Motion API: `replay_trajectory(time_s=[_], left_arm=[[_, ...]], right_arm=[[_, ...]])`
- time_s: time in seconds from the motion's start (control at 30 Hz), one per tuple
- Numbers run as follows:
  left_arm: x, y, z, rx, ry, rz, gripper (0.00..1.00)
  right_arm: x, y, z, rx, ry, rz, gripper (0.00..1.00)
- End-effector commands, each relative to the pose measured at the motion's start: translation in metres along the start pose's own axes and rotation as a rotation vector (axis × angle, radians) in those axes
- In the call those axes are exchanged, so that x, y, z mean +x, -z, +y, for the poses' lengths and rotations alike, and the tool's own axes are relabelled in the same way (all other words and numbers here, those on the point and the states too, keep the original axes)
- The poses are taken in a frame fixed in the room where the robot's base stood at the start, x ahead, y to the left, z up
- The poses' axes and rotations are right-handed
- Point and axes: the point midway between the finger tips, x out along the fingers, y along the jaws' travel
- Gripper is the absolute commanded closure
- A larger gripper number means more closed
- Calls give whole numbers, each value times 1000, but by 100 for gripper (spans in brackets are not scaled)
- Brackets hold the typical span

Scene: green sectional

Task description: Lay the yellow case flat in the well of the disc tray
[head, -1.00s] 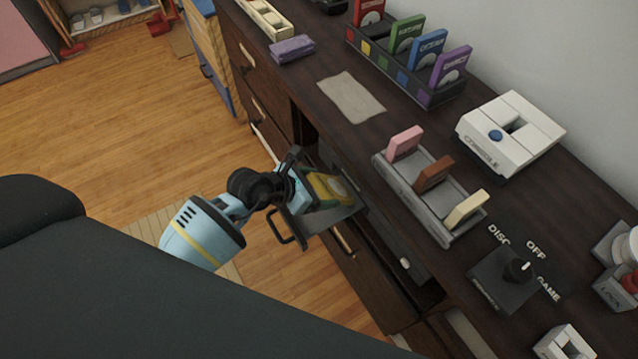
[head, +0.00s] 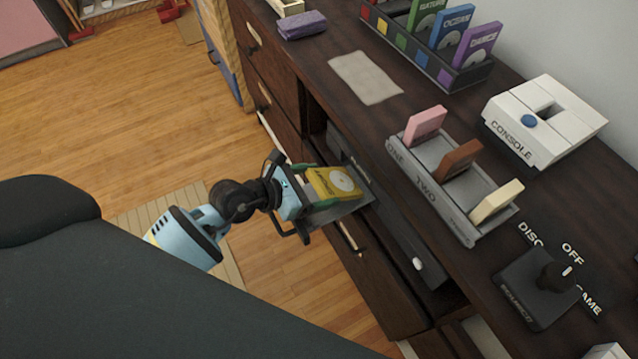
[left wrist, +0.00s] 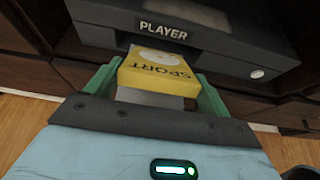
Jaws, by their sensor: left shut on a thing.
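The yellow case (head: 333,185) has a white disc mark on its face; in the left wrist view the case (left wrist: 158,73) reads SPORT. My left gripper (head: 308,192) is shut on its near end, and the green fingers also show either side of it in the left wrist view (left wrist: 160,92). The grey disc tray (head: 357,200) sticks out of the cabinet bay under the case, partly hidden by it and by the gripper. The case is over the tray; I cannot tell whether it touches the well. The PLAYER unit (left wrist: 225,42) is behind the case. My right gripper is not in view.
On the cabinet top stand a rack with pink, brown and cream cases (head: 440,185), a white console (head: 545,122), a dark selector box (head: 537,290) and a rack of coloured cases (head: 430,57). A beige cloth (head: 365,78) lies flat.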

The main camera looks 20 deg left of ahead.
Motion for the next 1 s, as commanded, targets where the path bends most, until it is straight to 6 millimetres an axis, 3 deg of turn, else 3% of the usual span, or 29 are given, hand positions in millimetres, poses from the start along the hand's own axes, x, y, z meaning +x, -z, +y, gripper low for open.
replay_trajectory(time_s=[0.4, 0.43, 0.57, 0.83, 1.0], left_arm=[[-1, 0, 0, 0, -1, -11, 54], [-1, 0, 0, 0, -1, -11, 16], [-1, 1, 0, 0, 0, -11, 0], [-3, 1, 0, 0, 0, -9, 0], [-22, 1, 0, 1, -1, -8, 0]], right_arm=[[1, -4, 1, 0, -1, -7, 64], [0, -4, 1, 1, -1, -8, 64], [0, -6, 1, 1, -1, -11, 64], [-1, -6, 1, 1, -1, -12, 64], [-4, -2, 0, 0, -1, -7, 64]])
